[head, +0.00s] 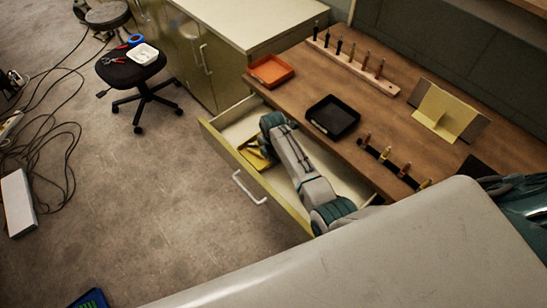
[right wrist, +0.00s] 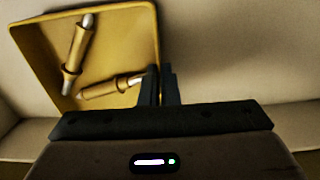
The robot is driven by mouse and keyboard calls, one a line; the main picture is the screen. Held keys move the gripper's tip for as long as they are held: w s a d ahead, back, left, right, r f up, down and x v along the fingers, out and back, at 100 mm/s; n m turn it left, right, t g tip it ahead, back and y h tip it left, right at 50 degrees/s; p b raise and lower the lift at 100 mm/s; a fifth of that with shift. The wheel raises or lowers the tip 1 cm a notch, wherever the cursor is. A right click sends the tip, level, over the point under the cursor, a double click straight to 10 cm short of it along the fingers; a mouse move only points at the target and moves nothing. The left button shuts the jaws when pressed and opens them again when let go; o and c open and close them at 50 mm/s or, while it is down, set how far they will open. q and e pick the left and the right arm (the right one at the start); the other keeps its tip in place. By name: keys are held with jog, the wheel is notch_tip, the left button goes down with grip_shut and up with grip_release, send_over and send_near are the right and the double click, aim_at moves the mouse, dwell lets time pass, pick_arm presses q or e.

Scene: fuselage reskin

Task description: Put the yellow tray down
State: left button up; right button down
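The yellow tray (head: 253,159) is inside the open drawer, at its left end in the head view, partly hidden by my right arm. In the right wrist view the yellow tray (right wrist: 112,54) holds two brass-coloured pin fasteners (right wrist: 75,50). My right gripper (right wrist: 160,82) has its fingers close together on the tray's right wall and appears shut on it. In the head view my right gripper (head: 264,150) is mostly hidden by its own wrist. Whether the tray rests on the drawer floor is unclear. My left gripper is not in view.
The drawer (head: 250,190) is pulled out below the wooden worktop (head: 300,75). An orange tray (head: 271,71) and a black tray (head: 332,116) stand on the worktop near its edge. A stool (head: 131,68) stands on the floor at left.

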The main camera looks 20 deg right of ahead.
jog(key=shift+f, duration=0.2)
jog(key=c, duration=2.1)
grip_release()
jog(key=shift+f, duration=0.1)
jog(key=o, duration=0.4)
notch_tip(320, 180, up, 12)
jog(key=shift+r+b, duration=0.2)
jog(key=shift+b, duration=0.6)
